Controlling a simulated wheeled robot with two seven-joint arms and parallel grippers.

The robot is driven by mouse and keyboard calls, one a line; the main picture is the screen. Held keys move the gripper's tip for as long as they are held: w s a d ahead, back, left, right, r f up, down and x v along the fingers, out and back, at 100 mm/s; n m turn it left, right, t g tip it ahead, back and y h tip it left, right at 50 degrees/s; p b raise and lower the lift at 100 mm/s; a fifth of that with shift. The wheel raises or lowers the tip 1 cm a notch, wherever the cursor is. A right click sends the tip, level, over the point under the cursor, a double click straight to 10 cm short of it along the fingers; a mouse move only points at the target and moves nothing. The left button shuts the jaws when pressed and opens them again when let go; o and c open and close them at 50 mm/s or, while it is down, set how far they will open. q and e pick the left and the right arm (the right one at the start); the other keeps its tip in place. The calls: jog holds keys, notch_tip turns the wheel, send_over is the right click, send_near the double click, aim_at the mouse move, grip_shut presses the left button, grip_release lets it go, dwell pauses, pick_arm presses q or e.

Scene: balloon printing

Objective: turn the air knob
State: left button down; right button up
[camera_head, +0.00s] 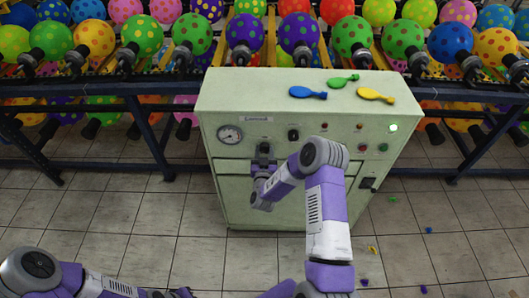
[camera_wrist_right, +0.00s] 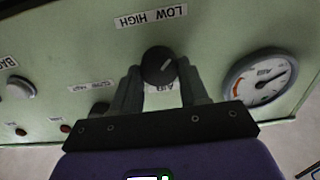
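The air knob (camera_wrist_right: 159,66) is a round black knob with a pale mark, on the pale green machine panel between a "LOW HIGH" label and an "AIR" label. My right gripper (camera_wrist_right: 160,72) has one finger on each side of the knob, both seeming to touch it. In the head view my right gripper (camera_head: 263,160) is at the front of the green machine (camera_head: 225,170), and the knob is mostly hidden there. My left arm enters at the bottom left; its gripper (camera_head: 182,293) is only partly seen at the bottom edge, so its state is unclear.
An air gauge (camera_wrist_right: 257,76) sits beside the knob. Another black knob (camera_head: 293,134) is to its right in the head view. Blue, green and yellow balloons (camera_head: 376,95) lie on the machine top. Racks of dotted balloons (camera_head: 245,32) stand behind. Small scraps dot the tiled floor.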

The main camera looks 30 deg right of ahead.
jog(key=c, duration=0.5)
jog(key=shift+o, duration=0.2)
jog(key=shift+f+m+b, duration=0.1)
jog(key=shift+m+b, duration=0.7)
jog(key=shift+b, duration=0.1)
jog(key=m+b, duration=1.2)
jog(key=b, duration=0.1)
jog(key=shift+s+d+f+m, duration=0.15)
jog(key=shift+d+f+m, duration=0.05)
jog(key=shift+f+m, duration=0.1)
jog(key=shift+r+m+b, duration=0.1)
jog(key=shift+m+b, duration=0.65)
jog(key=shift+m, duration=1.95)
